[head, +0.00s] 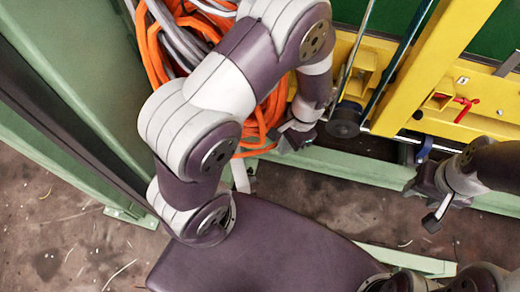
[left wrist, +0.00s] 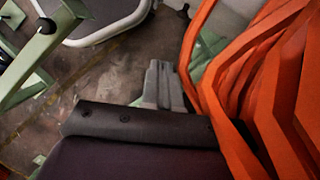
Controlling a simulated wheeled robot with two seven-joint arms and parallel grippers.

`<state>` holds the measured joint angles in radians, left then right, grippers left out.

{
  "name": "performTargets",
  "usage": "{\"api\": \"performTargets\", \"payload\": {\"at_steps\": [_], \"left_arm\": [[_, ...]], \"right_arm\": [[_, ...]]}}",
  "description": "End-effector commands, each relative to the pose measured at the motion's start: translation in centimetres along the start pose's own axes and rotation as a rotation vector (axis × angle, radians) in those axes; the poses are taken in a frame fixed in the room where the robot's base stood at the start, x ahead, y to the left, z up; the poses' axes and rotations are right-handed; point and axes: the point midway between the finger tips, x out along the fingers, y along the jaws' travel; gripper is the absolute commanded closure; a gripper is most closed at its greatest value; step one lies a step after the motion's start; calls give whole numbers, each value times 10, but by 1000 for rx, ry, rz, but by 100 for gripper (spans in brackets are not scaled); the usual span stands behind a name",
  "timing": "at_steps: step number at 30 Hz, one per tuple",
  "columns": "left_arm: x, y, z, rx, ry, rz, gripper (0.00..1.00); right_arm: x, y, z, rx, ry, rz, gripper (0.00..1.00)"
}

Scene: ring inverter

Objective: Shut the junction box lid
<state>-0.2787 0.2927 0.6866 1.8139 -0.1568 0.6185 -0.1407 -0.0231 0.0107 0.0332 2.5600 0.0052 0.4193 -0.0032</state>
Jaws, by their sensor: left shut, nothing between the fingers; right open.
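I cannot make out a junction box or its lid for certain in either view. My left gripper (head: 284,134) is low beside the orange cables, near the green rail in the head view. In the left wrist view its fingers (left wrist: 162,68) are together with nothing between them, close to the left side of the orange cables. My right gripper (head: 422,205) is at the right, in front of the green rail below the yellow frame. Its fingers are apart and I see nothing between them.
Orange cables (head: 154,45) and grey cables (head: 177,38) hang beside a green cabinet (head: 85,55). A yellow frame (head: 408,75) with a red handle (head: 465,108) stands at upper right. A green rail (head: 340,164) runs below it. The stained floor (head: 55,225) is open at lower left.

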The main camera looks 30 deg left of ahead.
Motion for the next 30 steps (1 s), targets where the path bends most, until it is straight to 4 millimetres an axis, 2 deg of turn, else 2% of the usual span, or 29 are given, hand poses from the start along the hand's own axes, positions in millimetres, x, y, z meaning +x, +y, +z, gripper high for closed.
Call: {"api": "performTargets", "payload": {"at_steps": [1, 4, 6, 11, 23, 27, 30], "left_arm": [[-4, -1, -3, 53, -28, -12, 100], [8, -9, -16, 137, -59, -38, 100], [3, -16, -23, 179, -61, -54, 100], [22, -16, -17, 206, -83, -50, 100], [107, -21, -12, 203, -79, -49, 100], [110, -26, 10, 200, -77, -50, 100], [112, -28, 20, 201, -76, -50, 100]], "right_arm": [[-14, 0, -2, 0, -1, 0, 53], [-8, 0, -1, 0, -1, 0, 53], [-7, 0, -1, 0, -1, 0, 53], [1, 0, 0, 0, 0, 0, 53], [28, 0, 4, 0, 0, 0, 53], [29, 0, 4, 0, 0, 0, 53], [30, 0, 4, 0, 0, 0, 53]]}}
